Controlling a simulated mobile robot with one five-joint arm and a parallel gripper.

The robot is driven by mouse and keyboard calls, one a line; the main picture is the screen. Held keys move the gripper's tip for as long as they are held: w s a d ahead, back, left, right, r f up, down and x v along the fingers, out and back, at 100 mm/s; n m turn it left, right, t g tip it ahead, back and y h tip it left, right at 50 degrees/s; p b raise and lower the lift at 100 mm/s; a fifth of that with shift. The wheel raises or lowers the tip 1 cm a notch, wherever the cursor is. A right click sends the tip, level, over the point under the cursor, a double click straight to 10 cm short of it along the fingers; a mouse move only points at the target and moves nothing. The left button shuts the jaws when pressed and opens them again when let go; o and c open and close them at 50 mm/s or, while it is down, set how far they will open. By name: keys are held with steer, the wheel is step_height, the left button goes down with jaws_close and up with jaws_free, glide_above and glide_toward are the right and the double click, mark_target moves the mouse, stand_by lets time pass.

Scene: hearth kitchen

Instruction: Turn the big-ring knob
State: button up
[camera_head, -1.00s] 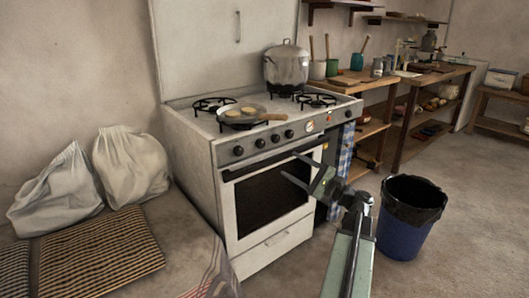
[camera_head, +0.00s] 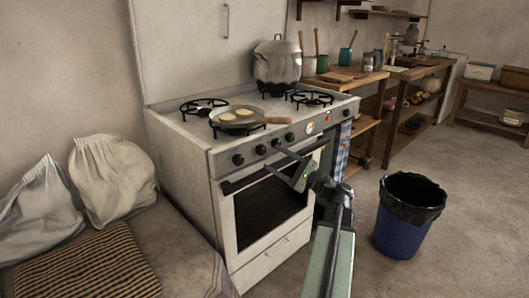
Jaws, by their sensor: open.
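The white stove (camera_head: 185,160) has a row of several black knobs on its front panel, including a far-left knob (camera_head: 238,159), one right of it (camera_head: 261,149) and one further right (camera_head: 290,137). I cannot tell by looks which is the big-ring knob. My gripper (camera_head: 270,157) is open and empty, its two fingers pointing left toward the panel. In the picture its fingertips lie just below the middle knobs, over the oven door's top edge. Whether they touch anything cannot be told.
The oven handle (camera_head: 245,180) runs under the knobs. A blue bin (camera_head: 408,220) stands right of my arm. Cloth sacks (camera_head: 110,180) sit at left.

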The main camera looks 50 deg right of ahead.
mark_target(264, 151)
steer(key=p+x, duration=0.1)
steer(key=x, duration=0.3)
steer(key=shift+w+d+r, duration=0.1)
steer(key=shift+w+r, duration=0.1)
steer(key=shift+w, duration=0.2)
